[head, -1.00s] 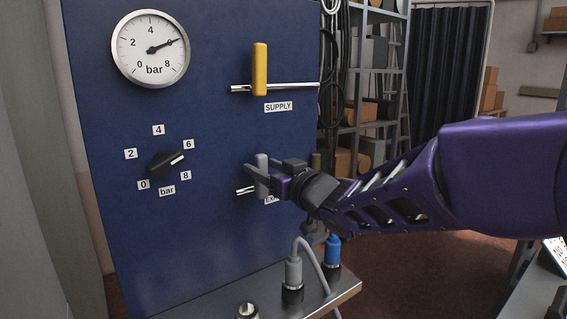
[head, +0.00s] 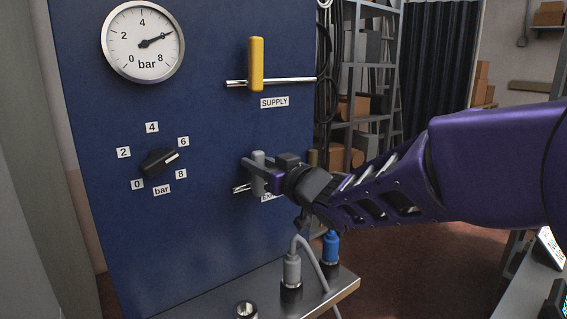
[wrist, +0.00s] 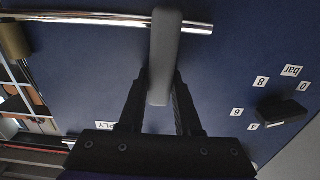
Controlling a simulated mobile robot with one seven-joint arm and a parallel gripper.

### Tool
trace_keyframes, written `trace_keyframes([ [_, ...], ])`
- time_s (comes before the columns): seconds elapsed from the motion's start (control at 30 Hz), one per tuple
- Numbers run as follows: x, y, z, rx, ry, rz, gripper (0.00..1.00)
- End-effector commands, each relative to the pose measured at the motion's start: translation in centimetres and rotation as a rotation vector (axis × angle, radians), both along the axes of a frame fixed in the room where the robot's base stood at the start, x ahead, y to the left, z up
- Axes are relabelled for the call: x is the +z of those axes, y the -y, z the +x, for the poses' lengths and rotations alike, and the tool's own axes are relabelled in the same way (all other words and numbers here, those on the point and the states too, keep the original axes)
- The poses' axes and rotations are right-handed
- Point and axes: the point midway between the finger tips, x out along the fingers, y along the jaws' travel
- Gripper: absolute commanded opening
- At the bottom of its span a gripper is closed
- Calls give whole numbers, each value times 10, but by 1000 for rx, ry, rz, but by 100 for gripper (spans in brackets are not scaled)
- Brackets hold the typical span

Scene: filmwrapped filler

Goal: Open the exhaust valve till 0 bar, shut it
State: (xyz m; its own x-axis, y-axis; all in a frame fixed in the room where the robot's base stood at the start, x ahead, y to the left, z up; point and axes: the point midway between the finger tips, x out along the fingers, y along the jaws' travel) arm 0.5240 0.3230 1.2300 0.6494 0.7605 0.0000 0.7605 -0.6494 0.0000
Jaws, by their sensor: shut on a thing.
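The grey exhaust handle (head: 258,157) stands upright across its short horizontal pipe on the blue panel, low and right of the middle. The EX label below it is partly hidden by my gripper. My gripper (head: 258,174) is shut on the handle. In the wrist view the handle (wrist: 164,50) runs between the two dark fingers (wrist: 160,92), crosswise to the shiny pipe (wrist: 90,16). The pressure gauge (head: 130,60) at the upper left has its needle near where 6 bar would be, between 4 and 8.
The yellow supply handle (head: 257,63) stands upright across its pipe above. Below, a metal shelf (head: 205,298) carries a grey hose plug (head: 291,270) and a blue plug (head: 332,247). Open panel lies left of the exhaust handle.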

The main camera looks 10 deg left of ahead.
Motion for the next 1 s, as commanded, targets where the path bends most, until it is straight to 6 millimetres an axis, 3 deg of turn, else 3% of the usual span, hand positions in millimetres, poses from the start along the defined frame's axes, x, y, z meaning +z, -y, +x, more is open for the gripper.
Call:
trace_keyframes([
  [0.1, 0, 0, 0, 0, 0, 0, 0],
  [1.0, 0, 0, 0, 0, 0, 0, 0],
])
